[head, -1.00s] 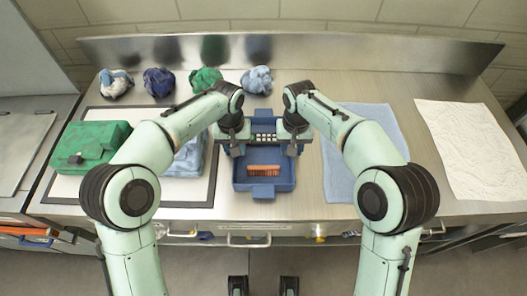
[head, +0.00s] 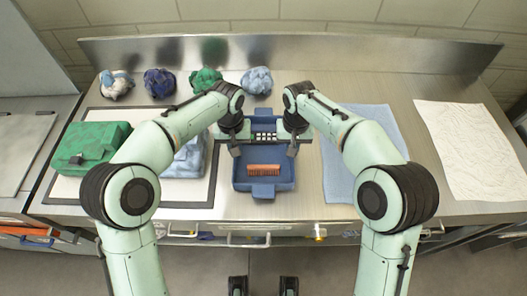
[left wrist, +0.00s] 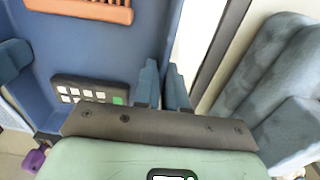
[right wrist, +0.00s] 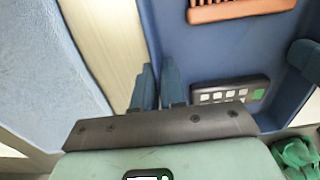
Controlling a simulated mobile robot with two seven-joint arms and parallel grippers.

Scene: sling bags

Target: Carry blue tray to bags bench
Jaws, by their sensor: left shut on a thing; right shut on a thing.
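The blue tray (head: 241,186) is at the middle of the metal counter in the head view. It holds an orange brush-like block (head: 264,170) and a dark pad with white keys (head: 265,137). My left gripper (head: 235,150) is shut on the tray's left wall, and its fingers also show in the left wrist view (left wrist: 164,88). My right gripper (head: 292,149) is shut on the right wall, and its fingers show in the right wrist view (right wrist: 158,88). Whether the tray is clear of the counter I cannot tell.
Left of the tray, a green bag (head: 90,145) and a light blue bag (head: 187,160) lie on a black-bordered white mat. Several crumpled bundles line the back. A blue cloth (head: 340,180) and a white sheet (head: 470,150) lie right. A metal backsplash (head: 400,54) stands behind.

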